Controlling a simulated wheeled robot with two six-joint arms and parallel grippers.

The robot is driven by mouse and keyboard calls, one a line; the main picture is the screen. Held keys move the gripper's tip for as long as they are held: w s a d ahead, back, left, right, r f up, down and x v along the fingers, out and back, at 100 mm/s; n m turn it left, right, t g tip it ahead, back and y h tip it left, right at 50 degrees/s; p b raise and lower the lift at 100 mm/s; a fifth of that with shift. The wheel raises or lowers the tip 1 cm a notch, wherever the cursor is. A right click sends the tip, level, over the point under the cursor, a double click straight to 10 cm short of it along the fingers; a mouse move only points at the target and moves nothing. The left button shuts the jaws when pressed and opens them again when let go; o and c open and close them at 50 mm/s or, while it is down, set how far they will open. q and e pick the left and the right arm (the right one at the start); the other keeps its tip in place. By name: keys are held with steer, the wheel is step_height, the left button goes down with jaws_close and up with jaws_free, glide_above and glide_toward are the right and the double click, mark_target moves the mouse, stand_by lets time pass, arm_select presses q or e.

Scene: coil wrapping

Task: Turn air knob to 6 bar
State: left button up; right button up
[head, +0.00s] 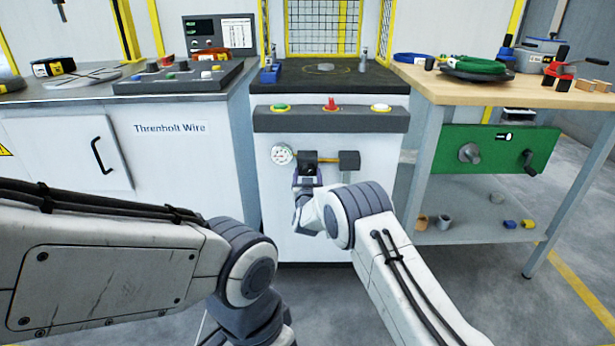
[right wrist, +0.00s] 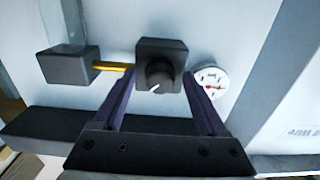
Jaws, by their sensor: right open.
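The air knob (right wrist: 159,77) is a round black knob with a white pointer mark on a black square block (head: 308,158) on the white cabinet front. A round white gauge (head: 282,154) with a red needle sits beside the block; it also shows in the right wrist view (right wrist: 211,83), its reading too small to tell. My right gripper (right wrist: 151,82) is open, its two purple fingers either side of the knob, apart from each other. I cannot tell if they touch the block. In the head view my right gripper (head: 308,175) partly hides the knob. My left gripper is out of view.
A yellow pipe (right wrist: 115,66) joins the block to a dark grey box (head: 349,161). Above is a grey panel (head: 304,120) with green, red and white buttons. A wooden bench (head: 470,92) with a green panel (head: 495,150) stands at right, a steel counter (head: 60,94) at left.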

jaws_close()
